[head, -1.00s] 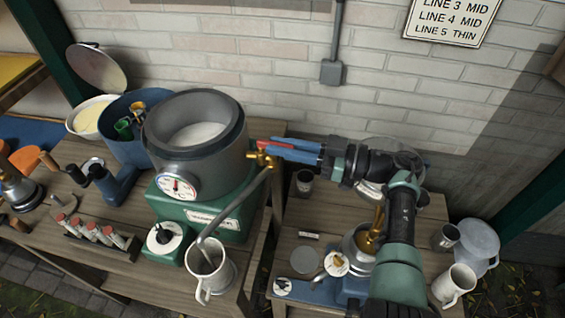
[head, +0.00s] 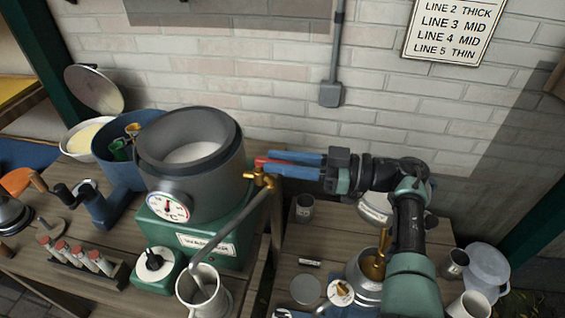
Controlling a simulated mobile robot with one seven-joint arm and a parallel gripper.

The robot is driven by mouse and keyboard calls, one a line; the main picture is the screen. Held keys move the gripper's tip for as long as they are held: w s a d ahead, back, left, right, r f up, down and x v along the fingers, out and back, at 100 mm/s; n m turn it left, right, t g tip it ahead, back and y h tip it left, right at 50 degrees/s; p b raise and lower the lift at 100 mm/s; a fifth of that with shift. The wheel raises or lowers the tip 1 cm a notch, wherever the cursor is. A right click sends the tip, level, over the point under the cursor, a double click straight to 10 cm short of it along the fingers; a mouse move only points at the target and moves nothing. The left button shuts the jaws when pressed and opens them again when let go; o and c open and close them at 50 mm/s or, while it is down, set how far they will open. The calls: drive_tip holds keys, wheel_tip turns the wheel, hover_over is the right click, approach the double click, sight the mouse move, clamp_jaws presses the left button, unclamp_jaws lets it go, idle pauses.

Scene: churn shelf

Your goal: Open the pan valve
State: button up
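The pan valve (head: 262,181) is a brass tap low on the right side of the grey pan (head: 190,185). Its red handle (head: 261,161) points right, toward my arm. My gripper (head: 264,164) has two blue fingers reaching in from the right, with the red handle between them. The fingers lie close along the handle; whether they press on it is unclear. A grey spout pipe (head: 240,232) runs from the valve down into a white jug (head: 213,304). The pan holds something pale and has a dial gauge on its front. I cannot make out any flow.
The pan stands on a green base (head: 160,222) with a knob box (head: 158,268) in front. A blue bucket (head: 122,165) and a rack of red-capped vials (head: 83,257) are left. A dark cup (head: 304,208) and brass funnel (head: 376,262) stand below my arm.

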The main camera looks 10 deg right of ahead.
drive_tip(key=shift+o, duration=1)
drive_tip(key=shift+f, duration=0.1)
drive_tip(key=shift+s+d+f, duration=0.1)
drive_tip(key=shift+d, duration=0.1)
drive_tip(key=b+v, duration=0.3)
drive_tip(key=v, duration=0.4)
drive_tip(key=shift+b, duration=0.4)
